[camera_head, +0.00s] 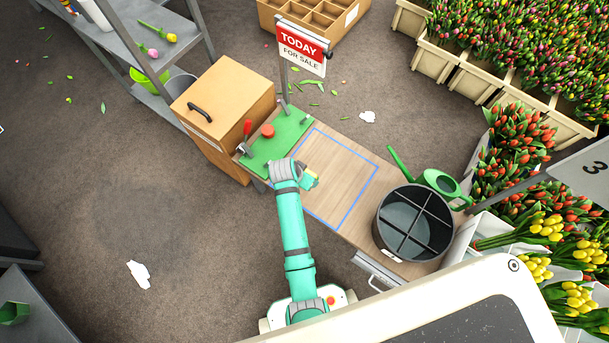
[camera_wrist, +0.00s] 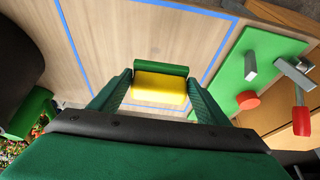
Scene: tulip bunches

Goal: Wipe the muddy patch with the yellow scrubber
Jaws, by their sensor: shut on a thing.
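The yellow scrubber (camera_wrist: 158,90), with a green strip along its far edge, is between the fingers of my gripper (camera_wrist: 160,80). In the head view my gripper (camera_head: 308,178) is over the left part of the blue-outlined square on the wooden table (camera_head: 365,141), and a small yellow bit of the scrubber (camera_head: 314,183) shows beside it. I cannot tell whether the scrubber touches the table. No clear muddy patch shows on the table; only a faint small mark (camera_wrist: 155,50) is visible inside the outline. My gripper and arm hide part of the square.
A green board (camera_head: 277,142) with a red knob and red-handled clamp lies left of the square. A divided dark bucket (camera_head: 413,222) and green watering can (camera_head: 440,184) stand at the right. A sign (camera_head: 302,48) rises behind the board. A wooden cabinet (camera_head: 225,100) stands left.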

